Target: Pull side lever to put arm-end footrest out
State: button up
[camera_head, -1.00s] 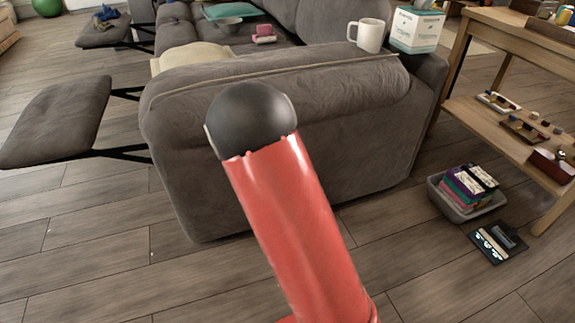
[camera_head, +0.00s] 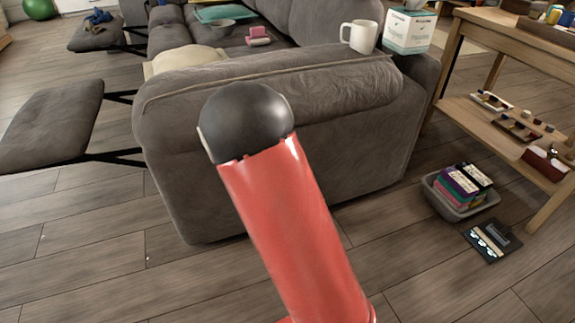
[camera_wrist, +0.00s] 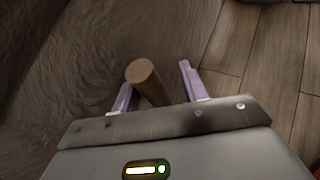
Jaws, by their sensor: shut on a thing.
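The wooden lever (camera_wrist: 143,73) shows in the wrist view as a round-ended brown stick between the two purple fingers of my gripper (camera_wrist: 157,88). My gripper is shut on it, close to the grey upholstery. The near arm-end footrest (camera_head: 50,125) is a grey padded panel standing out to the left of the sofa (camera_head: 290,135) on dark metal brackets. In the head view my own red arm link covers part of the sofa's outer side, and the lever and gripper are hidden.
A second footrest (camera_head: 97,36) stands out farther back with a blue cloth on it. A white mug (camera_head: 360,37) and a box (camera_head: 408,32) are at the sofa's right. A wooden table (camera_head: 510,50) and a grey bin (camera_head: 455,205) stand right. Floor lies clear at front left.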

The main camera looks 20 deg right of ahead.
jog(key=v, duration=0.6)
jog(key=shift+s+p, duration=0.2)
jog(key=shift+p, duration=0.2)
jog(key=shift+d, duration=0.15)
jog(key=a+f+p+v, duration=0.1)
jog(key=p+v, duration=0.2)
jog(key=v, duration=0.5)
jog(key=shift+s+a, duration=0.15)
jog(key=shift+a, duration=0.15)
dwell(0.6)
